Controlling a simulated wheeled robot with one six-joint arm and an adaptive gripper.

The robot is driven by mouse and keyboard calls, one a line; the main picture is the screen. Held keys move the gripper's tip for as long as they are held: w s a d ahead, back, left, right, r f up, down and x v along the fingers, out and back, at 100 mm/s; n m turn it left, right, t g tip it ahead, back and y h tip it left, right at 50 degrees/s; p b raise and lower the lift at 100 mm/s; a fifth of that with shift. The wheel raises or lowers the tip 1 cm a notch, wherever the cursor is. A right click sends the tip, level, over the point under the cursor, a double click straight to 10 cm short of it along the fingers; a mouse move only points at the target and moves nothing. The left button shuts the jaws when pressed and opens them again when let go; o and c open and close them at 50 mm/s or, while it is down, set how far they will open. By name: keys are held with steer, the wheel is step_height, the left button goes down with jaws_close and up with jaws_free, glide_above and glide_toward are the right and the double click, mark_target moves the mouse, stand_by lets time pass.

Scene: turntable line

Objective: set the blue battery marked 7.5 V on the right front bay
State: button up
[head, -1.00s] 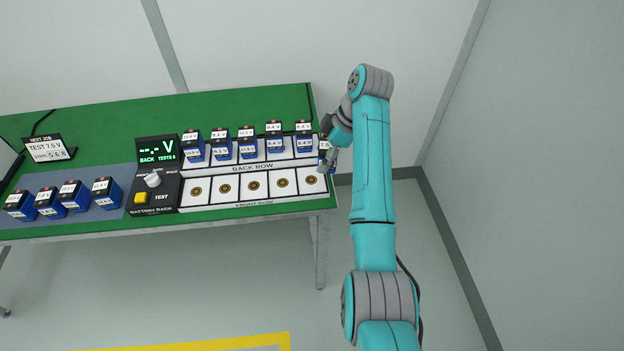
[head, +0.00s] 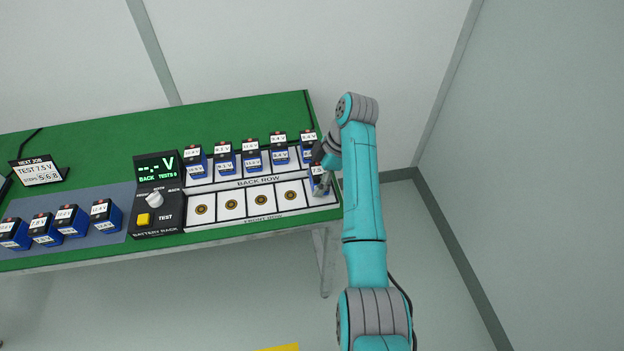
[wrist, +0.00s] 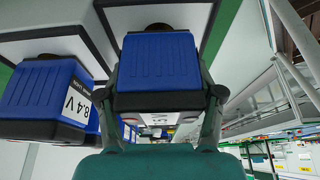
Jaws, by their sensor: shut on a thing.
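My gripper (head: 320,186) is at the right end of the rack's front row. It is shut on a blue battery with a white label, on which "7.5" shows in part in the head view (head: 317,171). In the wrist view the battery's blue side (wrist: 158,62) sits between both fingers, in front of a white, black-edged bay. I cannot tell whether the battery touches the bay. The other front row bays (head: 231,216) are empty, each with a round contact.
Several blue batteries stand in the back row (head: 254,183) just behind. An 8.4 V battery (wrist: 45,92) is close beside the held one in the wrist view. Several more batteries stand on the grey mat (head: 122,193) at left. The tester (head: 157,220) reads "--.- V".

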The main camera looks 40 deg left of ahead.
steer(key=shift+f, duration=0.6)
steer(key=o, duration=1.2)
steer(key=shift+o, duration=0.2)
